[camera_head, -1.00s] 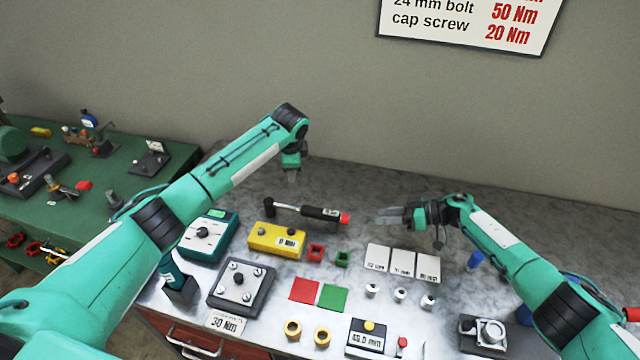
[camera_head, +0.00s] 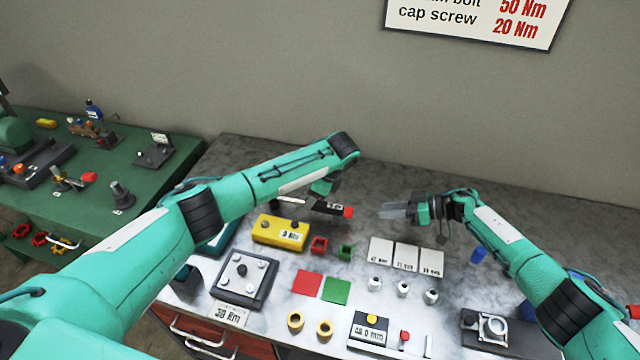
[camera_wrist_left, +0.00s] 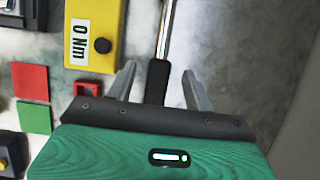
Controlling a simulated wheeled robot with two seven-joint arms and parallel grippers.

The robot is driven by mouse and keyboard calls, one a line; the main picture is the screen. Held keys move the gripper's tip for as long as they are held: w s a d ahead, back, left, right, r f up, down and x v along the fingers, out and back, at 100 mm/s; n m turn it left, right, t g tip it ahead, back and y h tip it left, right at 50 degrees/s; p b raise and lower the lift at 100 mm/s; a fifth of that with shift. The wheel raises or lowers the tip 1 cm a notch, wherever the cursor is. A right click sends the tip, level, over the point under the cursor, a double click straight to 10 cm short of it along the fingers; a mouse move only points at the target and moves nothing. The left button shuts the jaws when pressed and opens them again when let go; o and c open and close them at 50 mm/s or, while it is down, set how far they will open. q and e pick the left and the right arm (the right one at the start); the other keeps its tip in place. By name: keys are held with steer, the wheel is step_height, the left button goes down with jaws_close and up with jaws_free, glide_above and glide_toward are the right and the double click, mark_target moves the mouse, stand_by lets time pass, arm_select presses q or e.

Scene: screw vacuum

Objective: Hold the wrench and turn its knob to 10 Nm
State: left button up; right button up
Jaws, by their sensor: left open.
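The wrench (camera_head: 332,208) lies along the back of the workbench, with a black handle and a red knob (camera_head: 348,212) at its right end. My left gripper (camera_head: 322,198) is over the handle and partly hides it in the head view. In the left wrist view the gripper (camera_wrist_left: 158,85) is open, with its fingers either side of the wrench's black handle (camera_wrist_left: 157,75); the knob is hidden there. My right gripper (camera_head: 393,211) hangs right of the knob, apart from it; whether its jaws are parted is unclear.
A yellow box (camera_head: 268,229) reading "0 Nm" stands in front of the wrench. Red (camera_head: 319,245) and green (camera_head: 345,251) holders, white label cards (camera_head: 405,255) and a grey block with bolts (camera_head: 240,283) are nearer. The bench behind the wrench is clear.

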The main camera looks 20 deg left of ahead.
arm_select(q)
steer(key=shift+x, duration=2.75)
steer(key=shift+c, duration=0.4)
